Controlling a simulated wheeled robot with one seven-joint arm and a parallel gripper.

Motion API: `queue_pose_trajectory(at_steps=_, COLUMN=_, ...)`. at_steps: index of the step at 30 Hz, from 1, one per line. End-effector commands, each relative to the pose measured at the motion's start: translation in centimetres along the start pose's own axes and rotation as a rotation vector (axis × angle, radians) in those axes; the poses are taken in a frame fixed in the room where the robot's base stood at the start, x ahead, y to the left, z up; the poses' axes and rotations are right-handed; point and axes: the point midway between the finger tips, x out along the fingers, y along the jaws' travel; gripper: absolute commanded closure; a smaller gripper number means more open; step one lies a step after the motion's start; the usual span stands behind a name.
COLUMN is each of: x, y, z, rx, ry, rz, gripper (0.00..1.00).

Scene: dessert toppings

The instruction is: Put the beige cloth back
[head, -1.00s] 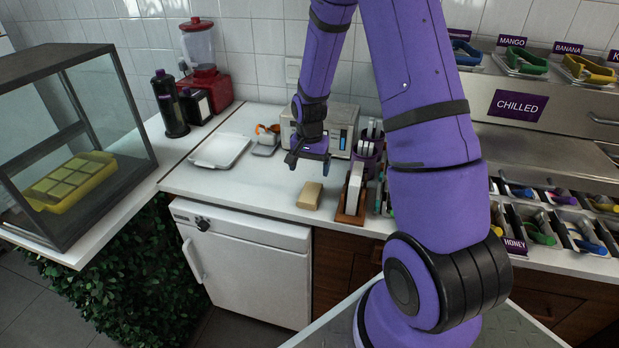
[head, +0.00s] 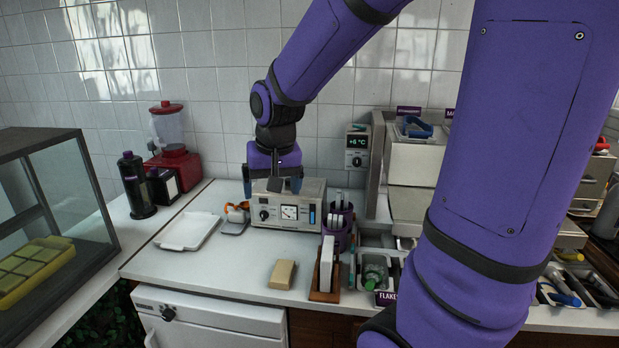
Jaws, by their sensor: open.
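The beige cloth (head: 282,274) looks like a small folded block and lies on the white counter near its front edge. My gripper (head: 272,186) is open and empty, pointing down. It appears above and behind the cloth, in front of the upper part of a grey metal device (head: 289,211), and is clear of the cloth. A wooden stand (head: 325,294) holding an upright white slab (head: 326,262) is just right of the cloth, with a small gap between.
A white tray (head: 187,231) and a small scale-like item (head: 235,226) with orange on it are left of the device. A purple container (head: 338,230) stands behind the wooden stand. Bottles and a red blender (head: 173,160) are at the back left. Counter left of the cloth is clear.

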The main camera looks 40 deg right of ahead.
Motion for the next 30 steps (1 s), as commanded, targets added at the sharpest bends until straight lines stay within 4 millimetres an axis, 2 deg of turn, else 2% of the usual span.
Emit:
queue_pose_trajectory(at_steps=1, x=-1.6, y=-0.1, z=1.0, rx=-0.032, ry=0.023, rz=-0.010, gripper=0.09)
queue_pose_trajectory(at_steps=6, x=-5.8, y=0.0, z=4.5, rx=-0.143, ry=0.078, rz=-0.035, gripper=0.09)
queue_pose_trajectory(at_steps=15, x=-11.0, y=1.1, z=11.1, rx=-0.332, ry=0.169, rz=-0.075, gripper=0.09)
queue_pose_trajectory(at_steps=21, x=-12.3, y=1.8, z=13.7, rx=-0.405, ry=0.204, rz=-0.089, gripper=0.09)
queue_pose_trajectory(at_steps=30, x=-12.6, y=1.9, z=14.3, rx=-0.422, ry=0.210, rz=-0.092, gripper=0.09)
